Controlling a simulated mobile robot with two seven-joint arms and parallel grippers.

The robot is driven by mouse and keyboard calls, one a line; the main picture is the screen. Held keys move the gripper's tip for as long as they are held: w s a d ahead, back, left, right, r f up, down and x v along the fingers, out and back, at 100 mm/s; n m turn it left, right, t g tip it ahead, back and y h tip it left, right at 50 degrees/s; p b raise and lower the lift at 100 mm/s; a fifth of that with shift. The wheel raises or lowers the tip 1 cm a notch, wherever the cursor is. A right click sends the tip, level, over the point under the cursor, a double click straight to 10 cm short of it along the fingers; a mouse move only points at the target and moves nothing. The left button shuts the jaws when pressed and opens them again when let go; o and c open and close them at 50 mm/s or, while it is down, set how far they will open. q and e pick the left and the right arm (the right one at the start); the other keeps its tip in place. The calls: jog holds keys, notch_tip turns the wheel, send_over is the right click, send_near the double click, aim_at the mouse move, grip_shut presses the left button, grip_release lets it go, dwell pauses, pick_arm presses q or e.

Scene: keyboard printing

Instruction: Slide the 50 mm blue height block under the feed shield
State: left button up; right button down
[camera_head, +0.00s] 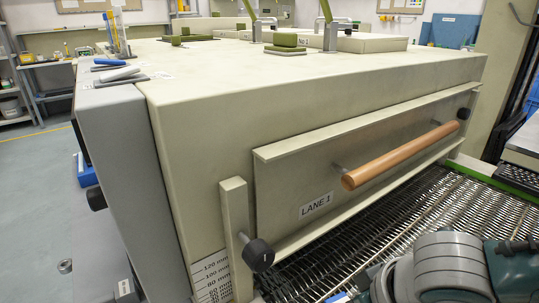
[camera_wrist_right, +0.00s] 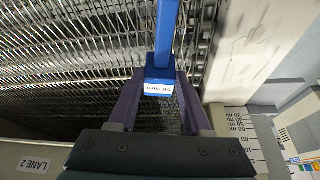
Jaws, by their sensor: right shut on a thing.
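The blue height block (camera_wrist_right: 160,74), with a white 50 mm label, is between the purple fingers of my right gripper (camera_wrist_right: 160,84) in the right wrist view. The fingers are shut on it. Its long blue bar runs up out of the picture. It is over the wire-mesh conveyor; whether it touches the mesh I cannot tell. The feed shield (camera_head: 300,195), marked LANE 1 with a wooden handle (camera_head: 400,155), is on the machine's front in the head view. In the right wrist view a panel label (camera_wrist_right: 34,165) reads LANE 2. My left gripper is out of view.
The mesh conveyor (camera_head: 440,205) runs along the machine's front. A black knob (camera_head: 258,255) on a post stands left of the shield, beside a millimetre scale (camera_head: 213,278). In the right wrist view a scale (camera_wrist_right: 233,125) and pale wall are close on the right.

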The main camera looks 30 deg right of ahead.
jog(key=w+b, duration=0.2)
jog(key=w, duration=0.1)
jog(key=w+b, duration=0.3)
jog(key=w+f+b, duration=0.1)
jog(key=w+b, duration=0.1)
jog(key=w, duration=0.1)
jog(key=shift+w+a, duration=0.15)
jog(key=shift+a, duration=0.2)
jog(key=shift+w+a+r+b, duration=0.1)
jog(key=shift+w+b, duration=0.8)
jog(key=shift+b, duration=0.1)
jog(key=shift+p, duration=0.3)
jog(key=shift+c, duration=1.4)
grip_release()
jog(key=shift+s, duration=0.1)
